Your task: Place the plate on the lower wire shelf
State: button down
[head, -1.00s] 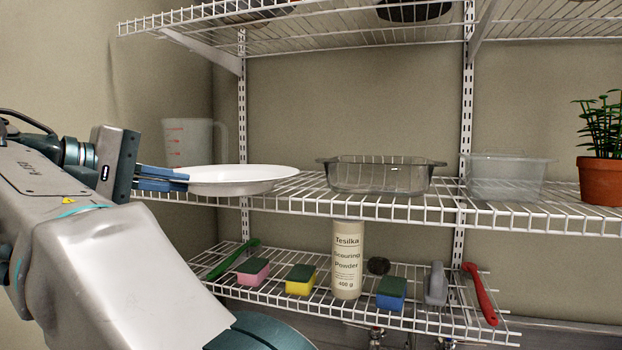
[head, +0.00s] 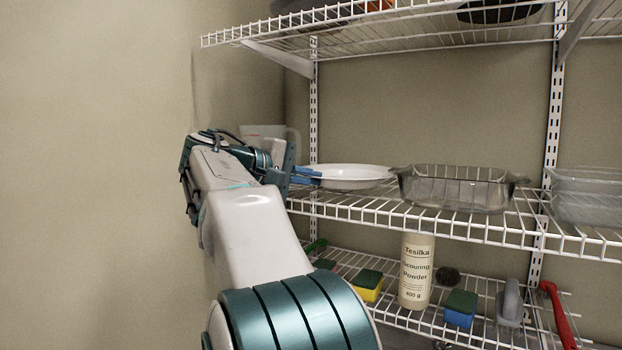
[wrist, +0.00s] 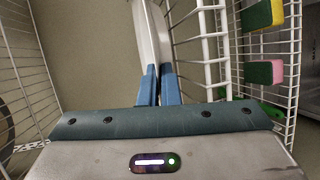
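The white plate (head: 350,175) is level over the left end of the middle wire shelf (head: 420,218), left of a clear glass dish. My gripper (head: 308,175) has its blue fingers on the plate's left rim. In the wrist view the plate (wrist: 152,30) shows nearly edge-on, its rim between the two fingers (wrist: 158,78). The plate is very close to the wires; I cannot tell whether it touches them. A smaller wire shelf (head: 385,318) hangs below, and an upper wire shelf (head: 420,32) is above.
The glass dish (head: 455,190) is close by the plate's right edge. A translucent jug (head: 292,142) stands behind my gripper. A clear tub (head: 590,197) is farther right. Below are a scouring powder bottle (head: 416,272), a yellow sponge (head: 368,287), a blue sponge (head: 461,308) and brushes.

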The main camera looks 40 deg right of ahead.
jog(key=shift+w+d+f, duration=0.2)
jog(key=shift+d+f, duration=0.35)
jog(key=shift+d, duration=0.2)
jog(key=shift+s+a+f, duration=0.1)
jog(key=shift+a+f, duration=0.05)
jog(key=shift+a, duration=0.1)
jog(key=shift+d+f, duration=0.1)
jog(key=shift+f, duration=0.05)
jog(key=c, duration=2)
grip_release()
jog(key=shift+o, duration=0.3)
jog(key=shift+a, duration=0.25)
jog(key=b+v, duration=0.1)
jog(key=v, duration=1)
jog(key=shift+a+r, duration=0.2)
jog(key=shift+a, duration=0.1)
